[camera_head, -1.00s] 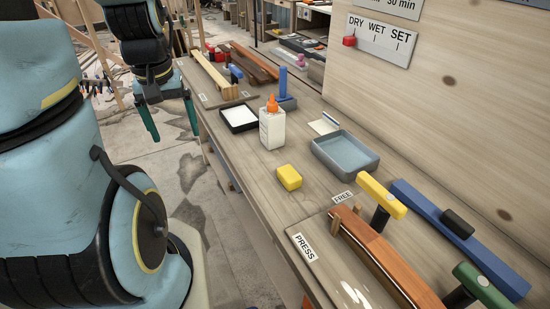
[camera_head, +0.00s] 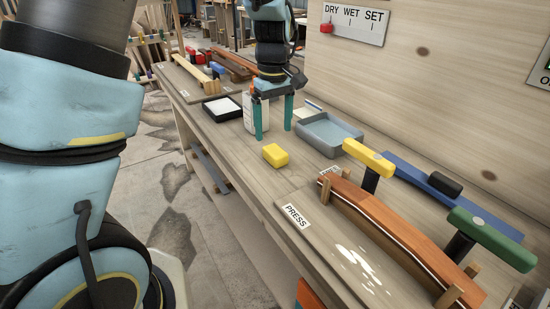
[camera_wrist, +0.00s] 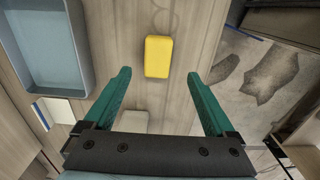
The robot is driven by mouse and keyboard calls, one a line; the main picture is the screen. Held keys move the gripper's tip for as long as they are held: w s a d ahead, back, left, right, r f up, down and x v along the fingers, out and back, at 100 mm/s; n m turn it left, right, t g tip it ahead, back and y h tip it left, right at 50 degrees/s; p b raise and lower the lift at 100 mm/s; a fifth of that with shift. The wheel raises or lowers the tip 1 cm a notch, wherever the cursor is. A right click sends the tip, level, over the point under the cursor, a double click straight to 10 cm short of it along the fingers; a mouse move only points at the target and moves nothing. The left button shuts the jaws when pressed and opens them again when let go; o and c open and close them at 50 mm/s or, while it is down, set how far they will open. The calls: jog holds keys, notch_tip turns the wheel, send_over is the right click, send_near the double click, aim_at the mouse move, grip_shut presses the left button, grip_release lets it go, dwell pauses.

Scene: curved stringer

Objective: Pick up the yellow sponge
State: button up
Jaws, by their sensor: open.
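The yellow sponge (camera_head: 275,155) is a small block lying flat on the wooden bench, left of the grey-blue tray. My gripper (camera_head: 273,133) is open and empty, with its teal fingers pointing down above the bench, behind the sponge. In the wrist view the sponge (camera_wrist: 158,56) lies beyond the fingertips and sideways between their lines, apart from both fingers. The gripper (camera_wrist: 160,80) partly hides the glue bottle in the head view.
The grey-blue tray (camera_head: 329,133) stands right of the gripper. The glue bottle (camera_head: 252,110) and a black-rimmed tray (camera_head: 222,108) are behind. A yellow-handled tool (camera_head: 368,158) and a clamped curved wooden piece (camera_head: 395,232) are at the right. Bare bench surrounds the sponge.

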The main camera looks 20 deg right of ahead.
aim_at(275, 150)
jog(key=shift+d+f+p, duration=0.2)
jog(key=shift+f+p, duration=0.65)
jog(key=shift+f, duration=3.1)
jog(key=c, duration=1.4)
